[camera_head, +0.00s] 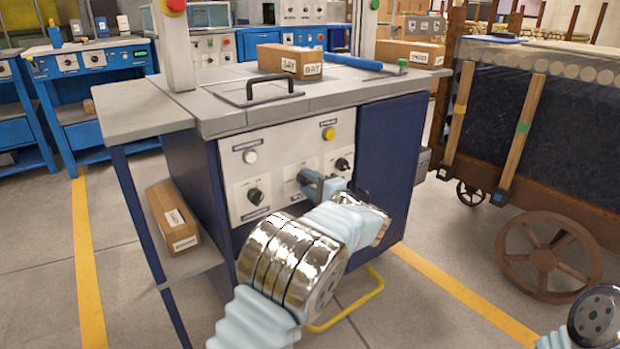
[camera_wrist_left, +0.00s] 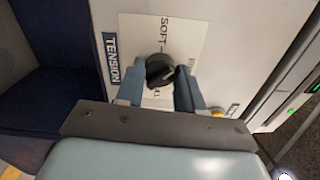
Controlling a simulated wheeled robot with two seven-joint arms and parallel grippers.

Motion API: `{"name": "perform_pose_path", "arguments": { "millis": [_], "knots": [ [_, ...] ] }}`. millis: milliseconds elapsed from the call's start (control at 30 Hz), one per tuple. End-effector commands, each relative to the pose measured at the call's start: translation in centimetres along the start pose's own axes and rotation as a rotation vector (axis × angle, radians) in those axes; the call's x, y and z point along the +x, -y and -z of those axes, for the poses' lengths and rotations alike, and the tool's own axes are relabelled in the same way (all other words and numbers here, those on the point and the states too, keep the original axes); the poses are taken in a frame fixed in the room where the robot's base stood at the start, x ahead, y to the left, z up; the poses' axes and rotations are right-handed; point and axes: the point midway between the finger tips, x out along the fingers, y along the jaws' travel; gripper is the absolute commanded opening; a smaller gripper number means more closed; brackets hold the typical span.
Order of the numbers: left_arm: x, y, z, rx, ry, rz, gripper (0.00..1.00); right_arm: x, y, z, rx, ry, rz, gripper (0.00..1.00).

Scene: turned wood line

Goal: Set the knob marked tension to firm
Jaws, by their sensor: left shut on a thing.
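The tension knob (camera_wrist_left: 160,70) is black and round. It sits on a pale plate (camera_wrist_left: 145,30) beside a blue "TENSION" label (camera_wrist_left: 112,58); the plate reads "SOFT", and its other lettering is partly hidden. My left gripper (camera_wrist_left: 162,88) has a blue finger on each side of the knob and is shut on it. In the head view my left gripper (camera_head: 318,184) reaches the middle of the cabinet's front panel (camera_head: 283,140) and largely covers this knob. The knob's exact pointer direction is hard to tell. My right gripper is out of view.
Other black knobs (camera_head: 256,196) (camera_head: 342,165) sit left and right of the gripper, with a white button (camera_head: 250,157) and a yellow button (camera_head: 328,134) above. A lid handle (camera_head: 270,85) and a cardboard box (camera_head: 290,62) are on top. A wheeled cart (camera_head: 540,190) stands at right.

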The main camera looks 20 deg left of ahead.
Motion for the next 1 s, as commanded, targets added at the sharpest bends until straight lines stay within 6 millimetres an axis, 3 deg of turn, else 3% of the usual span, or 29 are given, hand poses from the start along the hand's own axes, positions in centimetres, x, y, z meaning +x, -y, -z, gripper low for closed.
{"name": "perform_pose_path", "arguments": {
  "millis": [600,1000],
  "knots": [
    [-0.1,0.4,0.1,0.561,-0.002,-0.002,0.07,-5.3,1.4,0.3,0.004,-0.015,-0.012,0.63],
    [-0.1,0.1,0.1,0.766,-0.003,-0.002,0.07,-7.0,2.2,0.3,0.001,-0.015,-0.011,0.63]
  ]
}}
